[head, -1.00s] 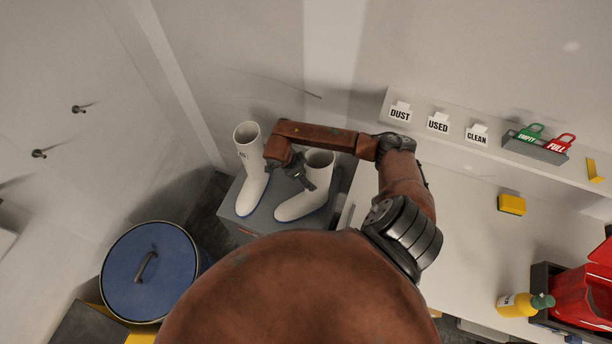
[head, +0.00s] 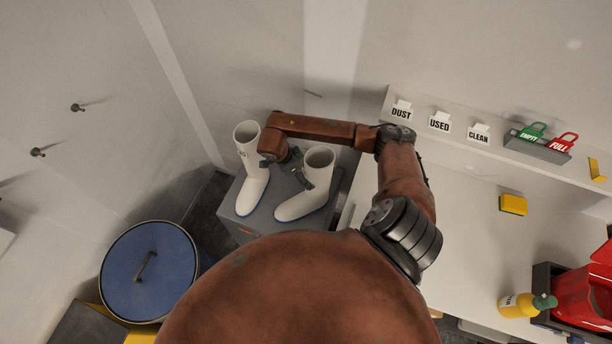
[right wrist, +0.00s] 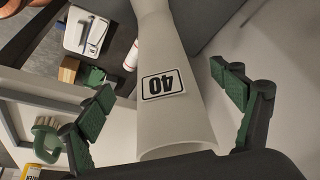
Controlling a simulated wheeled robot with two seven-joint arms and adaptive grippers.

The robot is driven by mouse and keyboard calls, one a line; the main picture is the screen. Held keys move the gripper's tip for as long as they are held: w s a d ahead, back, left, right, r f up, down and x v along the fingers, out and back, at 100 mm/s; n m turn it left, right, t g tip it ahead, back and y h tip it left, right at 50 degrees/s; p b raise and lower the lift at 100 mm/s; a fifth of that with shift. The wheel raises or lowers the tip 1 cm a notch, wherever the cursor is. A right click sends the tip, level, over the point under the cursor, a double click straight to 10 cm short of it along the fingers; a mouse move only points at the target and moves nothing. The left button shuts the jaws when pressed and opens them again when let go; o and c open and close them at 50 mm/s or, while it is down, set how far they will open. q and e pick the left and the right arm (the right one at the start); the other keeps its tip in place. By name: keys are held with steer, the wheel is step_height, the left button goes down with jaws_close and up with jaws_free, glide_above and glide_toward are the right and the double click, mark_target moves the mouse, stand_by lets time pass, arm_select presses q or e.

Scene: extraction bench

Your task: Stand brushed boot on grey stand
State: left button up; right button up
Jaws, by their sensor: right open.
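Two white boots with blue-edged soles stand upright on the grey stand (head: 272,203): the left boot (head: 252,180) and the right boot (head: 318,185). My right gripper (head: 299,168) is open beside the right boot's shaft, on its left side, above the stand. In the right wrist view, a white boot shaft (right wrist: 180,118) with a "40" label lies between the open green-padded fingers (right wrist: 160,88), with gaps showing on both sides. The arm hides part of the left boot's edge. My left gripper is out of view.
A blue-lidded bin (head: 165,285) stands at front left. The white bench (head: 465,235) on the right holds a yellow sponge (head: 513,205), a yellow bottle (head: 520,305) and a red container (head: 585,298). A green-handled brush (right wrist: 47,135) shows in the wrist view.

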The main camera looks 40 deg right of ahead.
steer(key=s+b+v, duration=0.1)
steer(key=v, duration=0.7)
steer(key=shift+w, duration=0.45)
